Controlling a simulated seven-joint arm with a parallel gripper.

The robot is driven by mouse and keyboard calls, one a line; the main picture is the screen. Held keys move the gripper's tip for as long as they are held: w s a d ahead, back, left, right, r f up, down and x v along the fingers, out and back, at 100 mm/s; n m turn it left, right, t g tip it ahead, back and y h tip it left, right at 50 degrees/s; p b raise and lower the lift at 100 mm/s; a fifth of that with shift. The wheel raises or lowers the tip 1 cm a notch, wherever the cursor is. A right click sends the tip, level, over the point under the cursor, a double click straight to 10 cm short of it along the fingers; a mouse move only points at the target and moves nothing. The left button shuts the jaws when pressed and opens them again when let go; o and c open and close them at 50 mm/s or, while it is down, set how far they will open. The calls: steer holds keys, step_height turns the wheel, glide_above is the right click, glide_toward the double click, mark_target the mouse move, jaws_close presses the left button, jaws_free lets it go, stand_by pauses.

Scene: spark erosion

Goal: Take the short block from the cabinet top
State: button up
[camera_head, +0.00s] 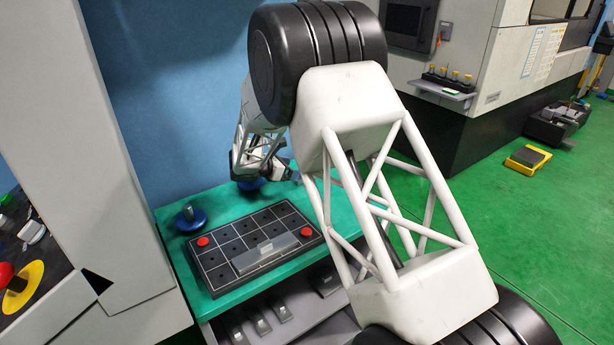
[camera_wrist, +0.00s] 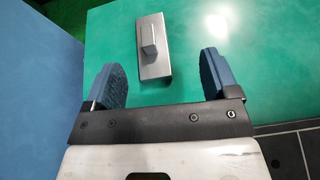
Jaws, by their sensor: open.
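A grey metal block (camera_wrist: 152,72) with a small upright grip piece on top lies on the green cabinet top (camera_wrist: 260,70) in the wrist view. It appears to be the short block. My gripper (camera_wrist: 160,68) is open, its two blue fingers apart, with the block beyond and between them; nothing is held. In the head view my gripper (camera_head: 284,174) is over the far part of the cabinet top (camera_head: 225,200); I cannot make out the short block there, where my arm covers much of the view.
A dark gridded plate (camera_head: 222,272) with red knobs (camera_head: 203,241) and a longer grey bar (camera_head: 265,253) lies on the cabinet top. A blue round-based piece (camera_head: 190,220) stands beside it. A blue wall (camera_head: 180,90) is close behind. Grey pieces (camera_head: 281,309) sit in the open drawer below.

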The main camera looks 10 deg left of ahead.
steer(key=shift+w+a+f+n+t, duration=0.2)
steer(key=shift+a+f, duration=0.15)
steer(key=shift+a, duration=0.15)
steer(key=shift+w+a+f+n+t, duration=0.1)
steer(key=shift+a+f+n, duration=0.1)
steer(key=shift+a+f, duration=0.2)
steer(key=shift+x, duration=1.2)
steer(key=shift+d, duration=0.1)
steer(key=shift+x, duration=2.55)
steer(key=shift+f, duration=0.1)
steer(key=shift+c, duration=0.2)
